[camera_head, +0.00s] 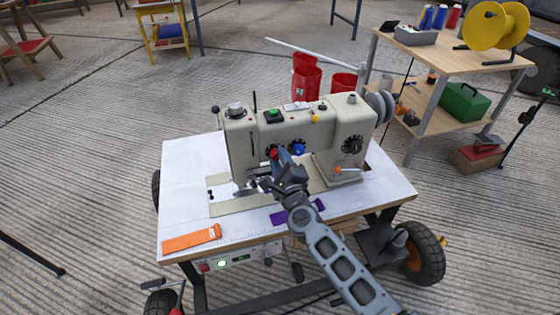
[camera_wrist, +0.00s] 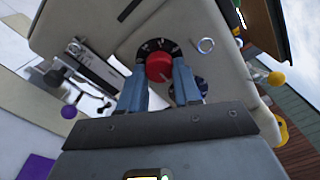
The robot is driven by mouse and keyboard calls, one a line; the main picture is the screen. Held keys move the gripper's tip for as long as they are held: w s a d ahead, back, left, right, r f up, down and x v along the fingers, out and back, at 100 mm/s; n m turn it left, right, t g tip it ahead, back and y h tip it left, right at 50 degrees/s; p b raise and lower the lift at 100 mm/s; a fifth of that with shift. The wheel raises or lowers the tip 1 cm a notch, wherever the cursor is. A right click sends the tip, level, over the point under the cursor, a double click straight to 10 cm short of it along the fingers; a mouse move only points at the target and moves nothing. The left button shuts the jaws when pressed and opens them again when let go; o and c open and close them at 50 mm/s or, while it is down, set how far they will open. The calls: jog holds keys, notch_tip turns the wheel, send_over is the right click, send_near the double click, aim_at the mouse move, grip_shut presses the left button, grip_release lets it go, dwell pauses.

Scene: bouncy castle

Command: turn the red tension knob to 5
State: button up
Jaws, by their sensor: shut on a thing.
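The red tension knob (camera_wrist: 159,67) sits on a black dial with white marks on the front of the cream sewing machine (camera_head: 245,140). In the head view a bit of the red knob (camera_head: 273,154) shows beside my gripper (camera_head: 279,160). In the wrist view the two blue fingers of my gripper (camera_wrist: 160,80) stand on either side of the red knob, shut on it. The dial's numbers are too small to read, and the fingers hide part of the dial. A blue knob (camera_head: 298,149) is just right of the red one.
The machine stands on a white wheeled table (camera_head: 185,190). An orange strip (camera_head: 191,238) and a purple strip (camera_head: 290,214) lie on its front part. Red cups (camera_head: 306,80) stand behind the machine. A wooden shelf cart (camera_head: 440,60) is at the back right.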

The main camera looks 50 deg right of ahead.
jog(key=shift+f, duration=0.1)
jog(key=o, duration=1.1)
jog(key=shift+c, duration=0.2)
jog(key=v, duration=0.7)
jog(key=shift+s+a, duration=0.25)
jog(key=shift+s, duration=0.1)
